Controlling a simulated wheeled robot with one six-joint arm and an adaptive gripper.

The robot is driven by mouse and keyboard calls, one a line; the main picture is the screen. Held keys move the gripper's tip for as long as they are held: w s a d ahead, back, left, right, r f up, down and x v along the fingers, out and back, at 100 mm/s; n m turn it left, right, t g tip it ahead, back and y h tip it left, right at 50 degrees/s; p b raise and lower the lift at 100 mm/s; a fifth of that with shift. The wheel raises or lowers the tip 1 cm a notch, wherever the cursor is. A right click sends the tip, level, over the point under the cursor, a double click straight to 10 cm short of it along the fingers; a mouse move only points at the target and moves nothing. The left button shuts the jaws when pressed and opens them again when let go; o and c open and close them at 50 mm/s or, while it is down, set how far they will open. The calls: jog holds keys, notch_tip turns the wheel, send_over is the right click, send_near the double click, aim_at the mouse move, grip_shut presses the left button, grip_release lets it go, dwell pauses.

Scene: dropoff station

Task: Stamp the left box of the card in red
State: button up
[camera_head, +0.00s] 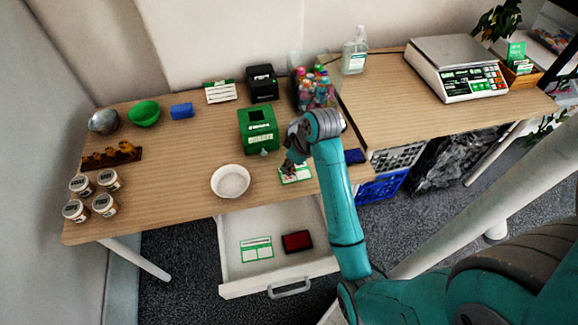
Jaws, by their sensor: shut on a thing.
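A white and green card (297,175) lies on the table near its front edge, partly covered by my arm's end. My gripper (290,164) is over the card's left part, pointing down. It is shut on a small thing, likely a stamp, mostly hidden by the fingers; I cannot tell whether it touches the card. A red ink pad (297,241) lies in the open drawer (236,284), beside another green and white card (256,249). A dark blue pad (354,156) lies right of my arm. A brown rack (131,154) with several orange-brown handled pieces stands at left.
A white bowl (230,181) stands just left of the card, and a green box (259,129) behind it. Several labelled jars (76,210) stand at front left. A scale (455,67) is on the right table. The middle left tabletop is clear.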

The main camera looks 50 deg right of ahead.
jog(key=shift+r, duration=2)
